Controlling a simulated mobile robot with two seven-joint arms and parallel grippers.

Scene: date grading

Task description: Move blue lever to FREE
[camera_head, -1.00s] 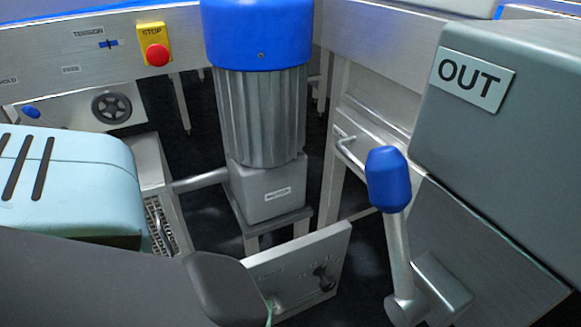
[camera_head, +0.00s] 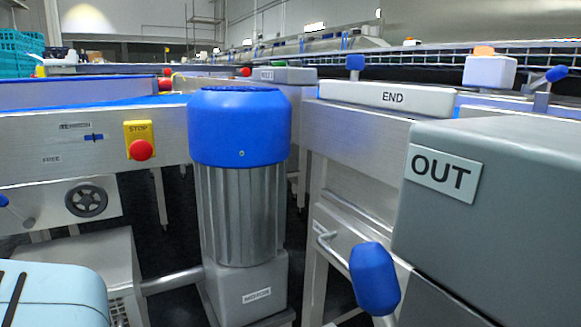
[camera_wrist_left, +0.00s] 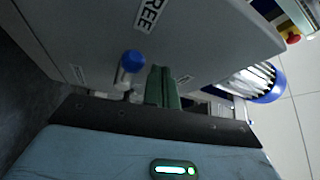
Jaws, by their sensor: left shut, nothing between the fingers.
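A blue-knobbed lever (camera_head: 5,203) is cut off at the left edge of the head view, below and left of a small FREE label (camera_head: 52,160). In the left wrist view a blue knob on a short metal stem (camera_wrist_left: 130,67) stands below a large, partly cut-off FREE sign (camera_wrist_left: 157,14). I cannot tell for certain that these are the same lever. My left gripper (camera_wrist_left: 162,86) shows its green fingers shut and empty, just right of that knob. I cannot tell whether they touch. The right gripper is in neither view.
A blue-capped motor (camera_head: 238,130) stands centrally, with a red STOP button (camera_head: 141,150) left of it. Another blue lever (camera_head: 374,278) stands before the grey housing with an OUT sign (camera_head: 444,172). A handwheel (camera_head: 86,201) is on the left panel.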

